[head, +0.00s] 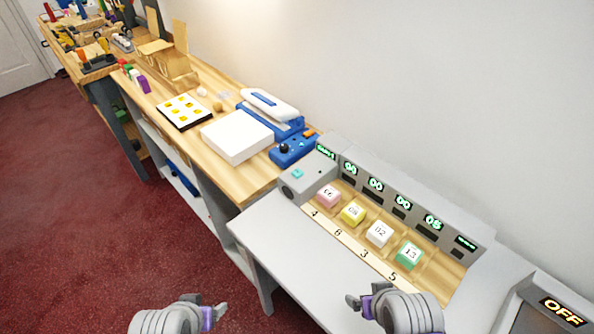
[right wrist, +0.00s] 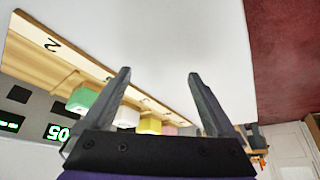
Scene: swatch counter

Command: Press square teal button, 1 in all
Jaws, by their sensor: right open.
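A small square teal button (head: 297,173) sits on top of the grey box at the left end of the counter console (head: 462,232). My right gripper (head: 362,303) is open and empty, in front of the console, well apart from the button. Its two fingers also show spread in the right wrist view (right wrist: 160,75). My left gripper (head: 216,314) is over the floor at the bottom of the head view, far from the button; its finger gap is unclear.
Pink (head: 328,196), yellow (head: 353,214), white (head: 378,234) and green (head: 410,254) numbered cubes stand in the console below lit green displays. An orange OFF sign (head: 562,311) is at lower right. The grey counter front (head: 275,240) is bare. A wooden bench (head: 240,185) adjoins on the left.

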